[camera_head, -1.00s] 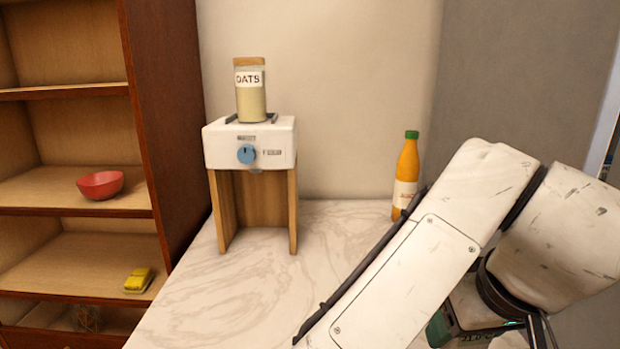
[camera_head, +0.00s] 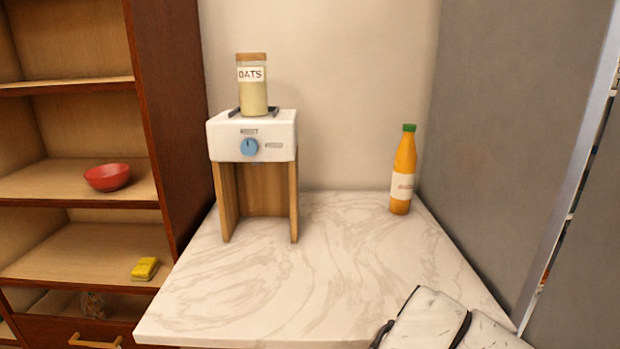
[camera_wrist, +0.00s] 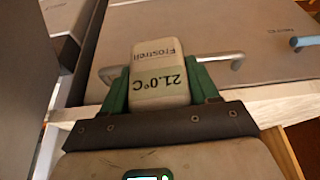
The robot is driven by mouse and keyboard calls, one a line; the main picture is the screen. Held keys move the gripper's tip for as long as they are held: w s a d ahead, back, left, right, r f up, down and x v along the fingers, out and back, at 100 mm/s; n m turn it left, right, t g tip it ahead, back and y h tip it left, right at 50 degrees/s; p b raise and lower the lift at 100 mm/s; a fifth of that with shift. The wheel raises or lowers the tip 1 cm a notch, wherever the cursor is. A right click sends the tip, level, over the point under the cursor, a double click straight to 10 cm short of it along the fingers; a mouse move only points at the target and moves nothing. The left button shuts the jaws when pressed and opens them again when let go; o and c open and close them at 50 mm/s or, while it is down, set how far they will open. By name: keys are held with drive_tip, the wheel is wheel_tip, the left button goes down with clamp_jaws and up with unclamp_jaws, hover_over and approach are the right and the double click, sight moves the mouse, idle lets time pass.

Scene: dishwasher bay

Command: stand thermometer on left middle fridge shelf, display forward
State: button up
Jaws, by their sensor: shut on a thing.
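The thermometer (camera_wrist: 157,62) is a small pale rounded block, held in the wrist view between the green fingers of my gripper (camera_wrist: 160,80). In the head view only part of my arm shows at the bottom right; the gripper and thermometer are out of that frame. A tall grey cabinet side (camera_head: 500,120), perhaps the fridge, stands at the right. The left middle fridge shelf cannot be made out.
A marble counter (camera_head: 330,290) carries an orange bottle (camera_head: 403,175) and a white dispenser (camera_head: 252,138) with an oats jar (camera_head: 252,85). Wooden shelves at left hold a red bowl (camera_head: 107,177) and yellow sponge (camera_head: 145,268). A bar handle (camera_wrist: 222,57) on a grey panel lies beyond the thermometer.

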wheel_tip(320, 180, down, 14)
drive_tip(key=d, duration=0.1)
drive_tip(key=shift+s+d+r+m+p, duration=0.2)
drive_tip(key=shift+d+m+p, duration=0.1)
drive_tip(key=shift+m, duration=0.1)
